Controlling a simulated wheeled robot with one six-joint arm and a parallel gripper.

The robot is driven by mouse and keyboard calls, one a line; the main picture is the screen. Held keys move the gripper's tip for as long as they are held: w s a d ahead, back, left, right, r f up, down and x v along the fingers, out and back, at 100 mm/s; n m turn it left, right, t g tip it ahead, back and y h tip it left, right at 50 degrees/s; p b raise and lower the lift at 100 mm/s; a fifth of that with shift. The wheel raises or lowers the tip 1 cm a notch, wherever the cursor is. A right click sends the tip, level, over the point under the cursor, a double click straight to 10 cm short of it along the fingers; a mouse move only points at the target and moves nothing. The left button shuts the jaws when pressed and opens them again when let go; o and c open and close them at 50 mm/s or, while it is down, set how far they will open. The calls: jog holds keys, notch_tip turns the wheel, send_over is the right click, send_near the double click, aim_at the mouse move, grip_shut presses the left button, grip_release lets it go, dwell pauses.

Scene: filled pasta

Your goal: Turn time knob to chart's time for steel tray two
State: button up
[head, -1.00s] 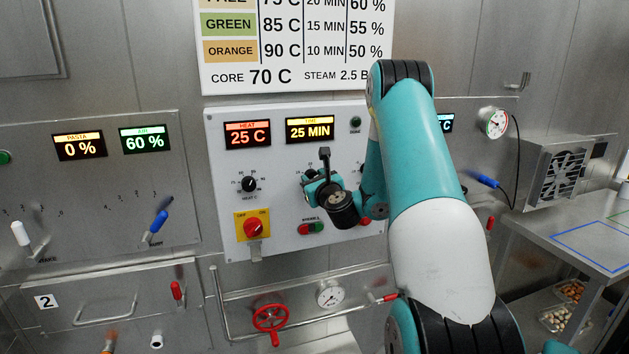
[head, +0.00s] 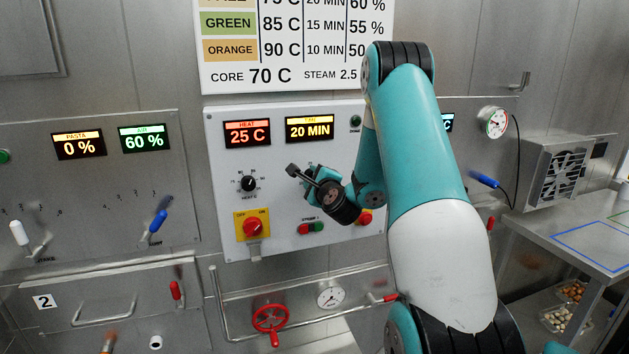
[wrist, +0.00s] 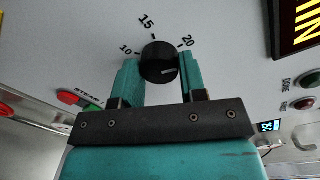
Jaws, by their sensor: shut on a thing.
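The black time knob (wrist: 160,58) sits between the two teal fingers of my gripper (wrist: 159,76) in the wrist view, with numbers 10, 15 and 20 around it. Its white mark points right, below the 20. My gripper (head: 318,188) is shut on it; in the head view gripper and wrist mostly hide the knob. The time display (head: 310,128) reads 20 MIN. The chart (head: 290,45) shows green with 15 MIN, orange with 10 MIN, and a cut-off top row with 20 MIN. I cannot see steel tray two or which row it belongs to.
The heat knob (head: 249,184) is close left of my gripper, under a display (head: 247,133) reading 25 C. A red switch on a yellow plate (head: 252,226) and red and green buttons (head: 311,228) lie below. A drawer front marked 2 (head: 110,290) is at lower left.

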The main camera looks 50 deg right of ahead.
jog(key=n+b, duration=0.8)
jog(key=n, duration=0.7)
jog(key=shift+a+f+h, duration=0.1)
jog(key=shift+f+h, duration=0.05)
jog(key=shift+h, duration=0.25)
jog(key=shift+n+b, duration=0.35)
jog(key=shift+n, duration=0.05)
jog(key=o, duration=0.9)
jog(key=shift+g, duration=0.3)
